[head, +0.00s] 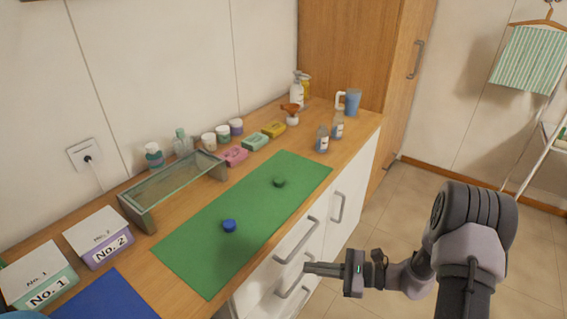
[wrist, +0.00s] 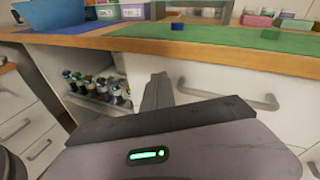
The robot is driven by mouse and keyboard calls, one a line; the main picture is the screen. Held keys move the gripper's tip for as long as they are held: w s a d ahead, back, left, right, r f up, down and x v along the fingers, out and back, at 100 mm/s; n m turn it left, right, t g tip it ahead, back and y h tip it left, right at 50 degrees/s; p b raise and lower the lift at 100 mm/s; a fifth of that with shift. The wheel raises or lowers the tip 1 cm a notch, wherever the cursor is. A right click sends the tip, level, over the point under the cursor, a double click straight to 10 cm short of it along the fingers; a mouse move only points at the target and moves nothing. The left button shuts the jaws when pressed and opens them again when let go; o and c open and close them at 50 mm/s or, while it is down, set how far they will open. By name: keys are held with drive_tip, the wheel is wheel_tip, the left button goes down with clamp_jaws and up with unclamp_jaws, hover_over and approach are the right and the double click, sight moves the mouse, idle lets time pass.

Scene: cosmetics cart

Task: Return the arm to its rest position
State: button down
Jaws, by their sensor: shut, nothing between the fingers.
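My gripper (head: 308,268) is shut and empty. In the head view it points left, in front of the white drawers and below the counter's front edge. In the wrist view its closed fingers (wrist: 157,92) point at the cabinet front. My arm (head: 470,235) reaches in from the lower right of the head view, clear of the counter and touching nothing that I can see.
Drawer handles (head: 297,240) stick out near my gripper. An open shelf with several bottles (wrist: 97,87) lies left. Floor (head: 400,200) beyond is clear.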

drive_tip(key=s+a+r+n+g+h, duration=0.2)
drive_tip(key=s+r+n+g+h, duration=0.1)
drive_tip(key=s+r+n, duration=0.3)
drive_tip(key=s+a+r+n+g+h, duration=0.25)
drive_tip(key=s+r, duration=0.25)
drive_tip(key=r, duration=0.4)
drive_tip(key=s+d+r+n+t+h, duration=0.4)
drive_tip(key=s+r+n+t+h, duration=0.2)
drive_tip(key=s+r+h, duration=0.2)
drive_tip(key=shift+s+d+r, duration=0.25)
drive_tip(key=shift+s+d, duration=0.05)
drive_tip(key=shift+s, duration=0.85)
drive_tip(key=shift+t, duration=0.25)
